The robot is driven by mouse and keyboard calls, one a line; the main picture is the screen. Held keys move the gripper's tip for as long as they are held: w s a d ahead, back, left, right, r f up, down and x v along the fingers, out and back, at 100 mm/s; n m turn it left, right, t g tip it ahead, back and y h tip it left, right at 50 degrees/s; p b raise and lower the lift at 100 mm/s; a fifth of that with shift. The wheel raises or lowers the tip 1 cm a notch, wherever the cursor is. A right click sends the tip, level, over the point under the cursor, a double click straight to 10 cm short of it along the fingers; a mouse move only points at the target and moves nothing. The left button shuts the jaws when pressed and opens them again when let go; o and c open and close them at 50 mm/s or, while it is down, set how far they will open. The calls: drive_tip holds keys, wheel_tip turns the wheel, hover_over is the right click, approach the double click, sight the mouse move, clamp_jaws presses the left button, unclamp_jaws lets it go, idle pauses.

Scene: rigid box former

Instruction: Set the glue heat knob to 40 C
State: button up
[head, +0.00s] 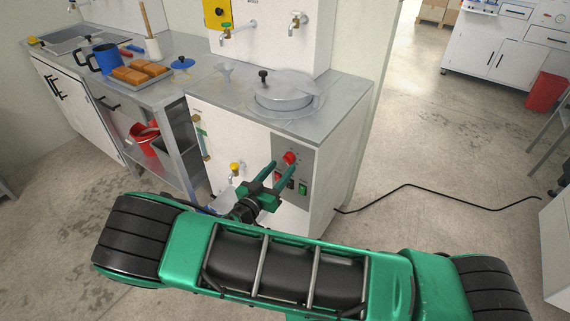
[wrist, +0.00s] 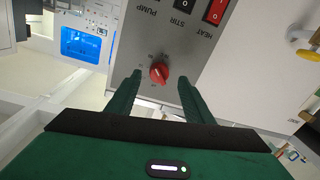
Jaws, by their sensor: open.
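The red knob (head: 290,157) is on the grey control panel (head: 290,196) at the front of a white cabinet. It also shows in the wrist view (wrist: 159,73), with small scale marks around it that are too small to read. My gripper (head: 284,165) reaches up to the panel with its two green fingers apart. In the wrist view my gripper (wrist: 160,81) has one fingertip on each side of the knob. I cannot tell whether either finger touches it. The knob's exact setting is not readable.
Switches marked HEAT (wrist: 216,10), STIR and PUMP share the panel near the knob. A yellow-handled tap (head: 235,168) is on the cabinet front, left of my gripper. A round lidded pot (head: 284,97) is set in the top. A black cable (head: 420,188) lies on the floor at right.

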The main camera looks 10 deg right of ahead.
sight(288, 159)
drive_tip(key=shift+x, duration=1.8)
drive_tip(key=shift+c, duration=0.6)
drive_tip(key=c, duration=0.9)
